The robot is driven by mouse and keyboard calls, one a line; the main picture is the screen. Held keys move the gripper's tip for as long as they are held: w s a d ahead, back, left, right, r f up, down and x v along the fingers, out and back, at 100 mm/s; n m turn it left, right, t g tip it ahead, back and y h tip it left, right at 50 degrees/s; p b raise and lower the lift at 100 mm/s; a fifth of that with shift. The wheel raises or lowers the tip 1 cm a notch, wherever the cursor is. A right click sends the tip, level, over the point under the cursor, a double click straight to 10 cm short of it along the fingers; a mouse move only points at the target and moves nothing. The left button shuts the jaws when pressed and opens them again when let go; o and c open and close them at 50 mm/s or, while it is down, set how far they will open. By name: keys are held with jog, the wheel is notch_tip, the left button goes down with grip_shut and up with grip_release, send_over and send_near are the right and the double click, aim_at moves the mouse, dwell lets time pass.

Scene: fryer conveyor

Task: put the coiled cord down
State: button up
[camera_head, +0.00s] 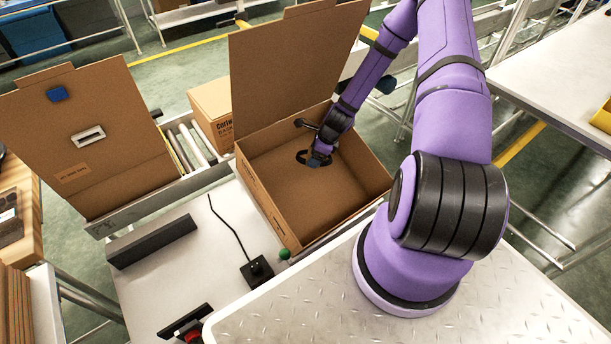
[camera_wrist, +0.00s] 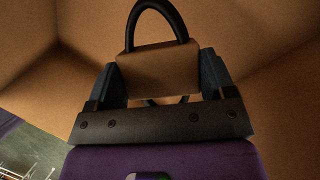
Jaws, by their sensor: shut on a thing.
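The coiled cord (camera_head: 301,156) is a black loop inside the open cardboard box (camera_head: 275,222), near the middle. My gripper (camera_head: 318,160) reaches down into the box and is at the cord. In the wrist view the cord (camera_wrist: 157,8) arches up beyond a tan, sleeve-like band (camera_wrist: 158,72). The two blue-grey fingers of my gripper (camera_wrist: 160,80) are on either side of this band, shut on the coiled cord. Short dark pieces of cord also show below the band. I cannot tell whether the cord touches the box floor.
The box's tall lid (camera_head: 290,75) stands open at the back, and its walls surround my gripper. The box floor around the cord looks bare. A closed carton (camera_head: 212,108) stands behind at left. A black switch box (camera_head: 257,270) with a cable sits on the table at front left.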

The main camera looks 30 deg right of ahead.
aim_at(329, 157)
jog(key=shift+f, duration=4.25)
jog(key=shift+f, duration=0.3)
jog(key=o, duration=1)
jog(key=shift+r, duration=0.35)
jog(key=v, duration=1.2)
